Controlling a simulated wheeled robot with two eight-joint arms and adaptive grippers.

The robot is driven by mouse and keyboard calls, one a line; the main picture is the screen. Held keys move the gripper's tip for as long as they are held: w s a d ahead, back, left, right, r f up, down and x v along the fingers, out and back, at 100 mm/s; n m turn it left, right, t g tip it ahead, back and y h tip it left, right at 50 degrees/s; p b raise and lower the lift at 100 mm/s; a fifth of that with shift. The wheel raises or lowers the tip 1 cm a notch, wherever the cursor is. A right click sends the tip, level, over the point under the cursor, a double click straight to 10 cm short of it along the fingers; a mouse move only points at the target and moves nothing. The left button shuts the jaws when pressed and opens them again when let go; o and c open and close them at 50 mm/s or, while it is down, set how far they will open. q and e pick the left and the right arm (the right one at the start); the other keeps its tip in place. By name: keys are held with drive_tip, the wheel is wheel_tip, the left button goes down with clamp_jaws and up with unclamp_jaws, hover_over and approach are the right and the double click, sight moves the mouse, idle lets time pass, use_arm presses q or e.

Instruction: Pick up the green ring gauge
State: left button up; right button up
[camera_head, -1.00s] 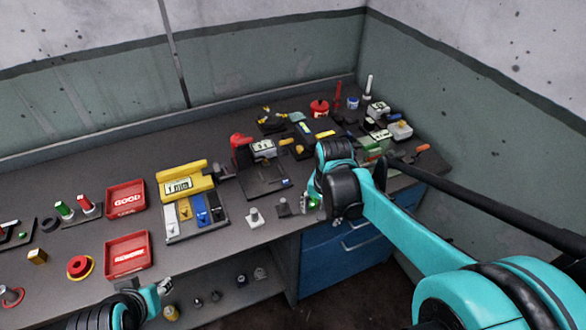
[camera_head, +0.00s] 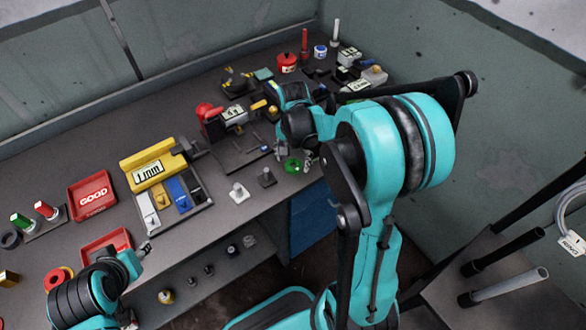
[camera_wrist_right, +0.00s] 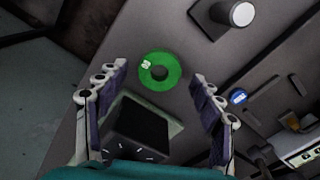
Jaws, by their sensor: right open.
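The green ring gauge (camera_head: 293,166) lies near the front edge of the workbench in the head view. In the right wrist view the green ring gauge (camera_wrist_right: 172,64) is a flat disc with a dark centre hole and a small pale mark. My right gripper (camera_wrist_right: 158,85) is open and empty, with the ring in view between and slightly beyond its fingertips. In the head view my right gripper (camera_head: 294,157) is right at the ring and partly hidden by my arm. My left gripper (camera_head: 136,259) is at lower left, in front of the bench; its finger gap is unclear.
A dark block (camera_wrist_right: 140,128) shows between my fingers in the wrist view.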

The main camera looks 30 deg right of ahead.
drive_tip(key=shift+f, duration=0.65)
drive_tip(key=shift+r, duration=0.1)
drive_tip(key=c, duration=1.4)
